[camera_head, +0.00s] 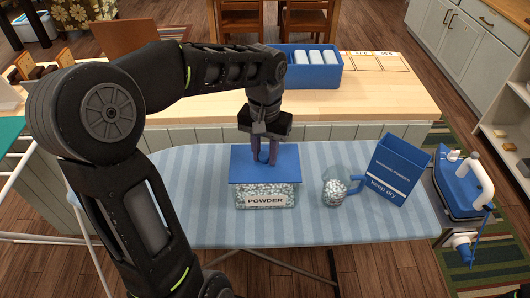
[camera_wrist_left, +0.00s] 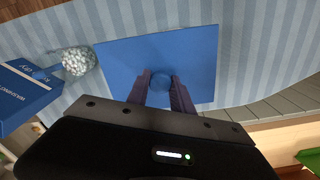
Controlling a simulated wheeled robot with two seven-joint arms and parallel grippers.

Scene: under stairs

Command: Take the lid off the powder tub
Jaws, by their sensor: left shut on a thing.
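The powder tub (camera_head: 266,195) stands on the striped ironing board, clear-walled, full of pale granules and labelled POWDER. Its flat blue lid (camera_head: 245,168) lies over the top of the tub. My left gripper (camera_head: 264,158) points down from above, shut on the lid's round knob. In the left wrist view the lid (camera_wrist_left: 205,62) shows as a blue square, with the knob (camera_wrist_left: 160,81) between the fingers of the left gripper (camera_wrist_left: 160,84). The tub's body is hidden under the lid there. My right gripper is not in view.
A clear cup of granules with a blue handle (camera_head: 334,188) and a blue "keep dry" box (camera_head: 394,172) stand right of the tub on the ironing board (camera_head: 330,231). An iron (camera_head: 462,190) is at the right end. A blue bin (camera_head: 311,75) sits on the wooden counter behind.

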